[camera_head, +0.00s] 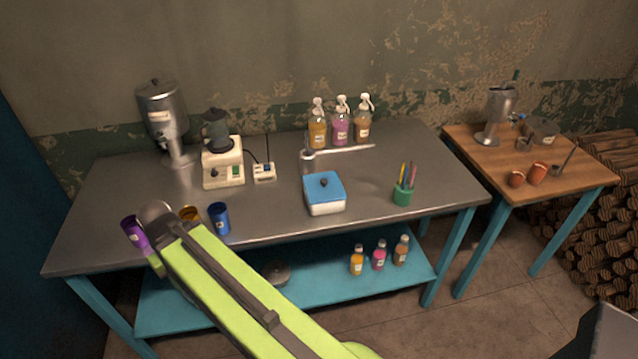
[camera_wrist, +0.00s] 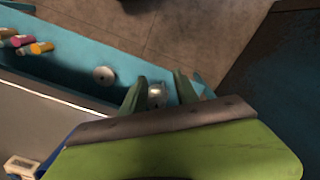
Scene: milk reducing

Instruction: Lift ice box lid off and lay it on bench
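The ice box (camera_head: 325,207) is a white box on the metal bench (camera_head: 270,218), near its front edge right of the middle. Its blue lid (camera_head: 323,191) with a dark knob sits on top. My green arm reaches up to the bench's left front, well left of the ice box. My gripper (camera_wrist: 158,90) shows in the wrist view with its two green fingers apart. It points down past the bench edge towards the lower shelf. A pale round thing shows between the fingers, too small to name. The ice box is not in the wrist view.
Purple (camera_head: 134,231), orange (camera_head: 188,214) and blue (camera_head: 220,217) cups stand by my arm. A blender (camera_head: 221,158), a metal urn (camera_head: 164,115), pump bottles (camera_head: 341,124) and a green pen cup (camera_head: 402,194) are also on the bench. Bare bench lies between the blue cup and the ice box.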

